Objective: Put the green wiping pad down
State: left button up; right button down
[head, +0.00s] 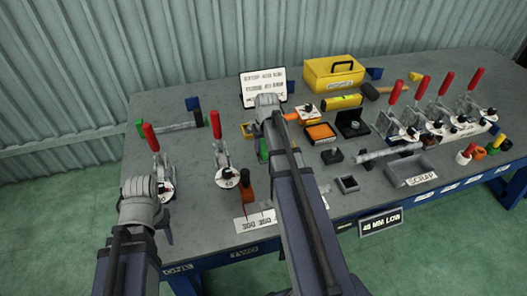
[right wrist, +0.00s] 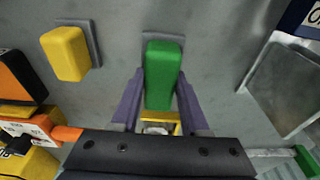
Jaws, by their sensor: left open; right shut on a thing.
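The green wiping pad (right wrist: 163,75) is between the two purple fingers of my right gripper (right wrist: 160,88), which is shut on it. Its far end lies over a dark grey square plate (right wrist: 162,37) on the table; I cannot tell if it touches the plate. In the head view the green pad (head: 263,151) shows only partly, beside my right arm, which hides most of it. My left gripper (head: 166,232) is open and empty at the table's left front, mostly hidden by its own arm.
A yellow pad (right wrist: 65,53) sits on its own grey plate beside the green one. Red-handled toggle clamps (head: 157,170) stand at the left and several more at the right. A yellow toolbox (head: 333,75) is at the back, a grey scrap tray (head: 409,172) at the right front.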

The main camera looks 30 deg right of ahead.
aim_at(265, 149)
pick_arm(q)
jog(key=shift+r, duration=0.1)
pick_arm(e)
jog(key=shift+r, duration=0.1)
pick_arm(q)
jog(key=shift+f, duration=0.3)
pick_arm(e)
jog(key=shift+f, duration=0.25)
pick_arm(q)
jog(key=shift+r, duration=0.15)
pick_arm(e)
jog(key=shift+c, duration=2)
grip_release()
jog(key=shift+r, duration=0.1)
pick_arm(q)
notch_tip(265, 149, up, 12)
jog(key=p, duration=1.2)
pick_arm(e)
notch_tip(265, 149, up, 12)
jog(key=s, duration=0.1)
jog(key=shift+s+a, duration=0.2)
jog(key=shift+s, duration=0.2)
